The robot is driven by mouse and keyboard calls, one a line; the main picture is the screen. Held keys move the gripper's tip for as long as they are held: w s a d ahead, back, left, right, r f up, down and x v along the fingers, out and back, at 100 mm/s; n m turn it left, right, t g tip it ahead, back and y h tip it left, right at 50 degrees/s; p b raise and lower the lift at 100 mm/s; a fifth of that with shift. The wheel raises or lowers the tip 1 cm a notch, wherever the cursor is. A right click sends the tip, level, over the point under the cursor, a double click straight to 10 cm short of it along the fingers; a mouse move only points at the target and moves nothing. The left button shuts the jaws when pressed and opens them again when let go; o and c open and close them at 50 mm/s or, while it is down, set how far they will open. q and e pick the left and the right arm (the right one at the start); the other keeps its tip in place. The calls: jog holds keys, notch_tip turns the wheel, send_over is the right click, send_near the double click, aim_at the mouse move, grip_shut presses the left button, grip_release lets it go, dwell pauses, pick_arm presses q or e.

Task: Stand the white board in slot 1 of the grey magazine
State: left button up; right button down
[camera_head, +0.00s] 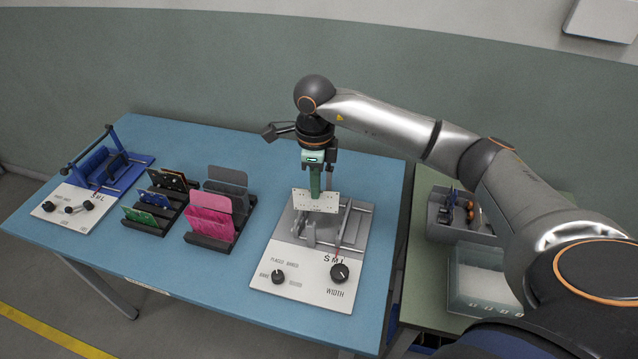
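The white board (328,203) is a small pale plate with dark holes, below my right gripper (316,189). The green finger of the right gripper overlaps the board's top edge, and the gripper looks shut on it. The board faces the camera, over the grey fixture (310,238) with rails on a white panel; I cannot tell whether it touches it. Two dark grey slotted racks, a left one (142,219) and a right one (208,242), hold upright boards. I cannot tell which piece is the grey magazine, and no slot numbers are readable. My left gripper is not in view.
Pink boards (210,222) and a grey board (228,176) stand in the right rack. A blue fixture (100,170) sits at the far left of the blue table (150,265). A grey bin (438,226) and a pale container (478,287) stand on the green table.

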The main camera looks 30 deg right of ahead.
notch_tip(320, 180, down, 6)
jog(key=m+b, duration=0.1)
jog(key=b, duration=0.3)
jog(key=shift+d+m, duration=0.4)
jog(key=shift+d, duration=0.05)
jog(key=shift+f+b, duration=1.25)
jog(key=shift+f, duration=0.5)
dwell(0.9)
jog(key=c, duration=1.5)
grip_release()
jog(key=shift+c, duration=0.2)
jog(key=o, duration=0.5)
jog(key=shift+c, duration=0.8)
jog(key=shift+r, duration=0.1)
